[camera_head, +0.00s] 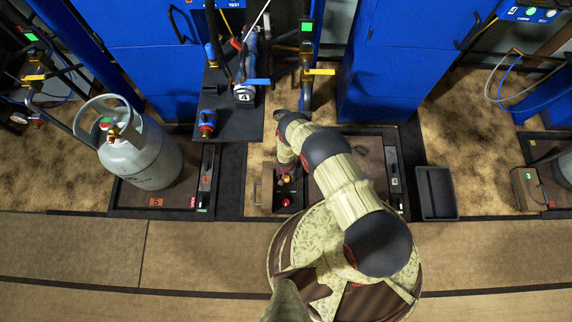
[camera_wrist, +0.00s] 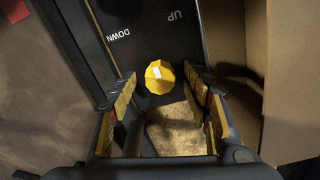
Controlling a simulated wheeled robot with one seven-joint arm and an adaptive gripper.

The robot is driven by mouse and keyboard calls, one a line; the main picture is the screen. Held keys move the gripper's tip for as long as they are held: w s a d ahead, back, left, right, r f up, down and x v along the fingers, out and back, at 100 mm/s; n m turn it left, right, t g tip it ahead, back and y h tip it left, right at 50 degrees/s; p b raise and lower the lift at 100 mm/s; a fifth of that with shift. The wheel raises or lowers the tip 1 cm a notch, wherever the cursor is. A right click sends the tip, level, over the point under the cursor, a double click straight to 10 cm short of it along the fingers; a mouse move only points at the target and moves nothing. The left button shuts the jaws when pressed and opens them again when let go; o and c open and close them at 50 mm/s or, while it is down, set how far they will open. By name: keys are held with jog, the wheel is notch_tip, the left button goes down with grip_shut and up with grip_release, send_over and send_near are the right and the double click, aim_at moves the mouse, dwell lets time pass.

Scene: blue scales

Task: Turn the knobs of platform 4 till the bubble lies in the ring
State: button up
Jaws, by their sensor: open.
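Platform 4 (camera_head: 376,146) is a dark tray-like scale, partly hidden behind my arm in the head view. Its side strip (camera_head: 395,182) carries a label "4". In the wrist view a yellow faceted knob (camera_wrist: 158,84) with a pale mark on top sits on a dark strip (camera_wrist: 150,32) lettered "DOWN" and "UP". My gripper (camera_wrist: 162,92) is open, with a finger on either side of the knob in the picture. I cannot tell whether the fingers reach down around it. I cannot make out the bubble or the ring in either view.
A brown box (camera_head: 264,187) stands close left of my arm's end. A grey gas cylinder (camera_head: 145,160) stands on platform 5 (camera_head: 130,198) at the left. A black bin (camera_head: 436,193) lies right of platform 4. Blue cabinets (camera_head: 390,70) stand behind.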

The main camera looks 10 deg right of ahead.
jog(key=shift+f, duration=0.1)
jog(key=shift+c, duration=1)
jog(key=c, duration=1)
jog(key=shift+o, duration=0.2)
jog(key=shift+n, duration=0.3)
jog(key=n, duration=0.4)
jog(key=shift+n, duration=2.6)
jog(key=o, duration=1.1)
